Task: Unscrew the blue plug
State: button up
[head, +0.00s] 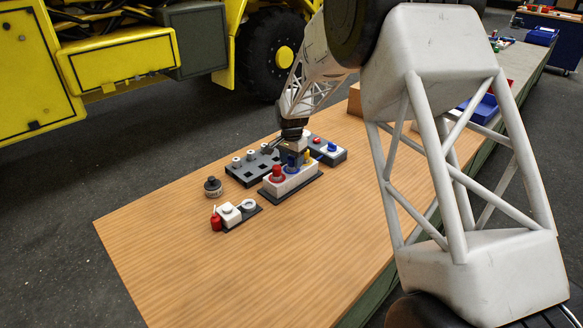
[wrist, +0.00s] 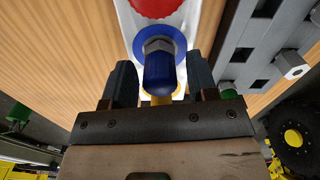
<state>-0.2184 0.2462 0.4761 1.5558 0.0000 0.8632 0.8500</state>
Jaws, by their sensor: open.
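The blue plug (wrist: 158,72) has a rounded blue body, a grey hex nut and a blue flange. It sits in the white block (head: 290,181) between a red plug (head: 277,173) and a yellow plug (head: 307,157). My gripper (wrist: 158,68) is open, with one dark finger on each side of the blue plug. Gaps show between the fingers and the plug, and nothing is held. In the head view my gripper (head: 293,148) is low over the block and hides part of the blue plug. In the wrist view the yellow plug is mostly hidden behind the blue one.
A grey tray (head: 240,176) with square holes and hex nuts stands behind the block. A smaller block with a blue knob (head: 332,147) is at its right. A dark round part (head: 212,186) and a white-and-grey fixture (head: 233,214) lie left. The front table is clear.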

jog(key=shift+m, duration=0.9)
jog(key=c, duration=0.9)
jog(key=n, duration=0.6)
jog(key=shift+c, duration=0.2)
jog(key=n, duration=0.6)
jog(key=shift+r, duration=0.1)
jog(key=shift+n, duration=0.3)
